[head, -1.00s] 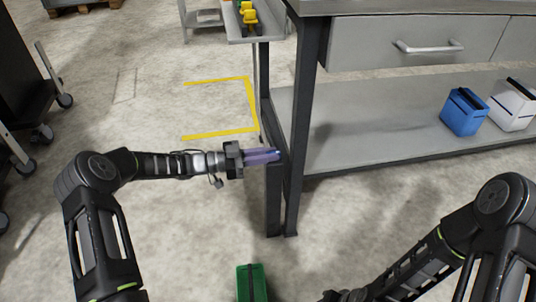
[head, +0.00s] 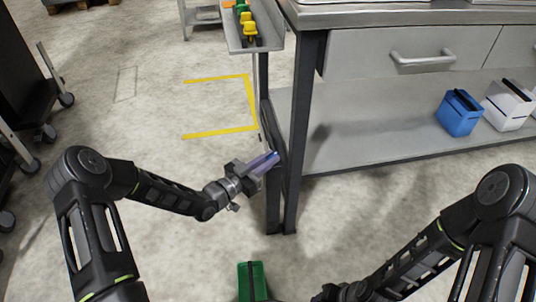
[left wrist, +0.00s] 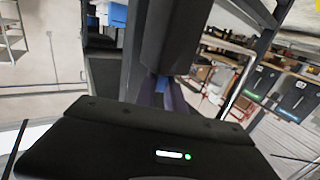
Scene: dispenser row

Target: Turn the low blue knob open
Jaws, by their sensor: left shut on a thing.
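My left gripper (head: 268,160) is at the leg of the workbench and points up and to the right. It is shut, with a small blue patch at its fingertips, which I take for the low blue knob (head: 276,153). The fingers hide most of the knob. In the left wrist view a small blue bit (left wrist: 162,85) shows beyond the dark gripper body, and the grip itself is hidden. My right arm reaches down to the bottom edge of the head view, where its end is dark and cut off.
The grey workbench (head: 352,15) has a drawer and a lower shelf (head: 370,130) with blue (head: 460,113) and white (head: 507,105) bins. A narrow ledge (head: 236,38) carries yellow (head: 250,32) and green pieces. A green box (head: 253,282) is at the bottom.

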